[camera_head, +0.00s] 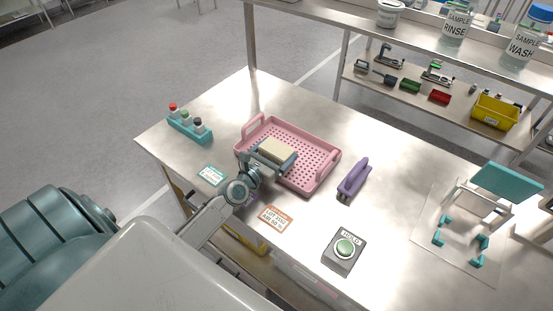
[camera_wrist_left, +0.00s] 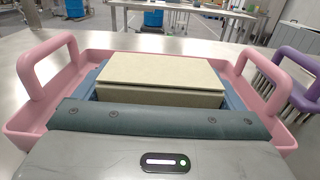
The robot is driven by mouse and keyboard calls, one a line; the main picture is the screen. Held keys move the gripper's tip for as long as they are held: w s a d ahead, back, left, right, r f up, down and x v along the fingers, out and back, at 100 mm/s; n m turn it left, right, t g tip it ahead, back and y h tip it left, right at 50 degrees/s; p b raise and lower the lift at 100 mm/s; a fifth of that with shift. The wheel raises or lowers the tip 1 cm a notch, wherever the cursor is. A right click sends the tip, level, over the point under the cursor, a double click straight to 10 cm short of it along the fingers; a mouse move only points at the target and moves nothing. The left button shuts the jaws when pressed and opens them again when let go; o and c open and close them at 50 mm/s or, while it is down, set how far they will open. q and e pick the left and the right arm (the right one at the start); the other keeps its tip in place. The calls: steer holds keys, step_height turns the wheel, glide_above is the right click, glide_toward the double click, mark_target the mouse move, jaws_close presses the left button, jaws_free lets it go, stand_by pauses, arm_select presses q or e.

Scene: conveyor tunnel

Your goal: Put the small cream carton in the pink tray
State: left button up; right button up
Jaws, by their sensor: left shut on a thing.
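The small cream carton (camera_head: 277,149) is in the jaws of my left gripper (camera_head: 272,155). In the left wrist view the carton (camera_wrist_left: 160,74) shows as a flat cream box between blue-grey fingers. The gripper is shut on it. The pink tray (camera_head: 318,184) has a perforated floor and raised end handles, and stands on the metal table. The carton is over the left part of the tray; I cannot tell whether it touches the floor. In the left wrist view the tray (camera_wrist_left: 55,64) surrounds the carton, with handles on both sides. My right gripper is not in view.
A teal-topped stand (camera_head: 504,182) is at the right. Bare table lies behind the tray.

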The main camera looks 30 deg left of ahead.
arm_select(q)
steer(key=shift+f, duration=0.3)
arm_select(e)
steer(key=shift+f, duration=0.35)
arm_select(q)
steer(key=shift+f, duration=0.15)
steer(key=o, duration=1.1)
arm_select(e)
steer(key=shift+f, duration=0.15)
arm_select(q)
steer(key=shift+r, duration=0.25)
steer(key=s, duration=0.3)
steer(key=s+b, duration=0.1)
steer(key=s, duration=0.7)
steer(key=shift+a+f, duration=0.2)
steer(key=shift+a, duration=0.2)
steer(key=shift+s+r, duration=0.1)
steer(key=shift+s, duration=0.4)
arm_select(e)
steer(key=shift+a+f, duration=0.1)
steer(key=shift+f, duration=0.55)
